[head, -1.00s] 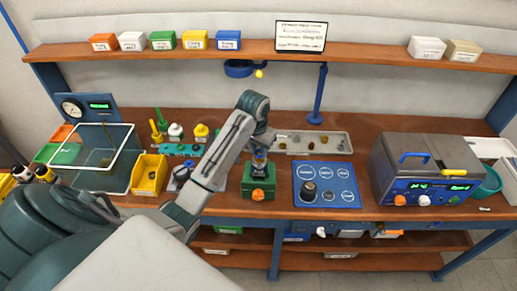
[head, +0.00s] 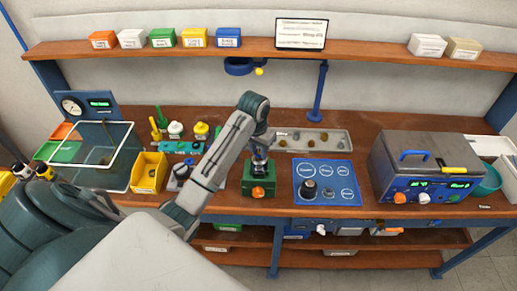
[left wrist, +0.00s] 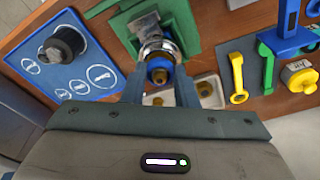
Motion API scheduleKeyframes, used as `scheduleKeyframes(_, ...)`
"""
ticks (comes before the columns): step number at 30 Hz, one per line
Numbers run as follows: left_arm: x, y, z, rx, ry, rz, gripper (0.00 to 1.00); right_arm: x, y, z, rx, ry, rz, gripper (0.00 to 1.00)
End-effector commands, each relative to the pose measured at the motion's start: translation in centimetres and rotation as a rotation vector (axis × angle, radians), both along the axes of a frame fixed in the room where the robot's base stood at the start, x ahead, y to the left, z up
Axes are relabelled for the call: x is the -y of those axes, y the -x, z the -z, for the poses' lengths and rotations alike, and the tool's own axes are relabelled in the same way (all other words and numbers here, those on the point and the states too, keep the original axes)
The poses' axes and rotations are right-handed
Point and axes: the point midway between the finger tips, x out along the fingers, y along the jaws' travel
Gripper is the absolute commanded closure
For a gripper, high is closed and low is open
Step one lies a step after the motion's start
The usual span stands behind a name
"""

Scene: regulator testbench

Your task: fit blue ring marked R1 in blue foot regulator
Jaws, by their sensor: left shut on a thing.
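A green block fixture (head: 257,186) with an orange knob stands mid-bench; the left wrist view shows it from above (left wrist: 188,28). The regulator (head: 259,165) stands in it, and its silvery collar (left wrist: 155,47) shows in the wrist view. My left gripper (head: 262,143) is over the regulator. In the wrist view its fingers (left wrist: 160,82) are shut on a small blue ring (left wrist: 158,64) with brass showing at its middle. The ring is in line with the collar; I cannot tell whether it is seated. No R1 mark is readable. My right gripper is out of view.
A blue mat (head: 326,183) with printed circles and a dark knob lies right of the fixture. A grey parts tray (head: 340,143) is behind. A yellow bin (head: 149,173) and bottles stand left. A grey instrument box (head: 425,165) stands right.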

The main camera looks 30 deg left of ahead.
Motion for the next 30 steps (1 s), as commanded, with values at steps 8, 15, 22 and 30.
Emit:
scheduleKeyframes(8,0.01,0.03,0.68,-0.001,0.000,0.000,0.95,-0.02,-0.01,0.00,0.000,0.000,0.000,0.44)
scheduleKeyframes(15,0.01,0.00,0.75,0.000,0.000,0.000,0.95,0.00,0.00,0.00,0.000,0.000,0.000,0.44)
scheduleKeyframes(22,0.00,0.00,0.73,0.000,0.000,0.000,0.54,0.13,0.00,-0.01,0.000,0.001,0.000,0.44)
scheduleKeyframes(30,-0.01,0.00,0.73,0.000,0.000,0.000,0.43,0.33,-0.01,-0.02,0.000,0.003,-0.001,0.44)
